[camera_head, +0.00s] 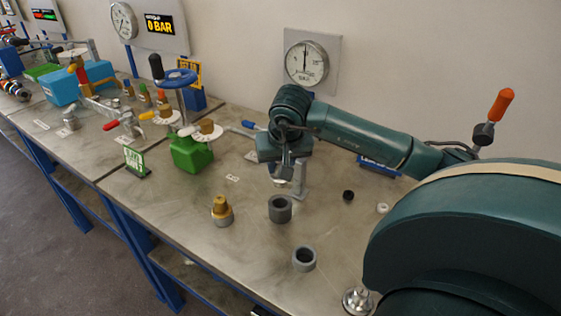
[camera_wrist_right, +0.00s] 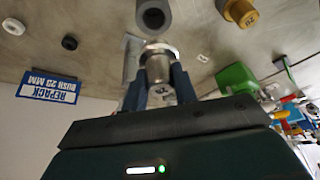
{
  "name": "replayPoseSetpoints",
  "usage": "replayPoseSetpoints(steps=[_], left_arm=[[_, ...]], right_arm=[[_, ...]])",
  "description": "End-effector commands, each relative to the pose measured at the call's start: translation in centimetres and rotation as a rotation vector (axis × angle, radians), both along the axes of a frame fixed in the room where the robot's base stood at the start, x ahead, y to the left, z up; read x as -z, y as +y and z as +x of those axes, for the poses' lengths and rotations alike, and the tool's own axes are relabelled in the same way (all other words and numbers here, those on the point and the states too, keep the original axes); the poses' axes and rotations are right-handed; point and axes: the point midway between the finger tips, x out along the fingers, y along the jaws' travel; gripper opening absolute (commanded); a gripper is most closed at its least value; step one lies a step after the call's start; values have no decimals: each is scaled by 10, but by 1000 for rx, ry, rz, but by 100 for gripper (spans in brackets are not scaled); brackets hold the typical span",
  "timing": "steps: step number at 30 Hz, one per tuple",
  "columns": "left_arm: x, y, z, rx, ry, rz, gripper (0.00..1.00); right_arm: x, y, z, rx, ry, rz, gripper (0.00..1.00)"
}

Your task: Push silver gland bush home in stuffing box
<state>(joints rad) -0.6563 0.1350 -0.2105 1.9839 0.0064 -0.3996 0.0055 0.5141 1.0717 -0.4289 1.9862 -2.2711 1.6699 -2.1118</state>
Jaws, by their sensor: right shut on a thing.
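My right gripper (camera_head: 281,172) is shut on a silver flanged bush (camera_wrist_right: 158,68), held between its two fingers in the right wrist view. In the head view the bush (camera_head: 280,181) shows only partly below the gripper. A dark grey hollow cylinder (camera_head: 280,208), likely the stuffing box, stands upright on the bench nearer the camera than the bush. It also shows at the top of the right wrist view (camera_wrist_right: 153,14), apart from the bush in the picture. My left gripper is not in view.
A brass piece in a grey ring (camera_head: 221,211) and a grey hollow ring (camera_head: 304,259) stand nearby. A grey post (camera_head: 300,182) stands close beside the gripper. A blue sign (camera_wrist_right: 49,85), small black piece (camera_head: 348,195) and white ring (camera_head: 382,208) are rightward.

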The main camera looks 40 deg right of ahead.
Motion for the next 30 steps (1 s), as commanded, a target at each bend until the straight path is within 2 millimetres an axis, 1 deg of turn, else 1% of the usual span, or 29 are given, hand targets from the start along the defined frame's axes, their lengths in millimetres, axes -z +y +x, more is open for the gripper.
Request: replayPoseSetpoints(steps=[6, 11, 15, 21, 24, 30], left_arm=[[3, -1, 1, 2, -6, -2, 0], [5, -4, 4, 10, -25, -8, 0], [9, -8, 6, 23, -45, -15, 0], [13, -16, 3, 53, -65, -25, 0], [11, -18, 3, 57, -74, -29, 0], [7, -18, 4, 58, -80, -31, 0]], right_arm=[[0, 1, 0, 0, -4, -1, 0], [14, 1, -1, -1, -2, 0, 0], [29, 1, -1, -1, -1, 0, 0], [46, 1, 0, -1, -3, 1, 0], [50, 1, 0, -1, -3, 1, 0], [49, 1, 0, -1, -3, 1, 0]])
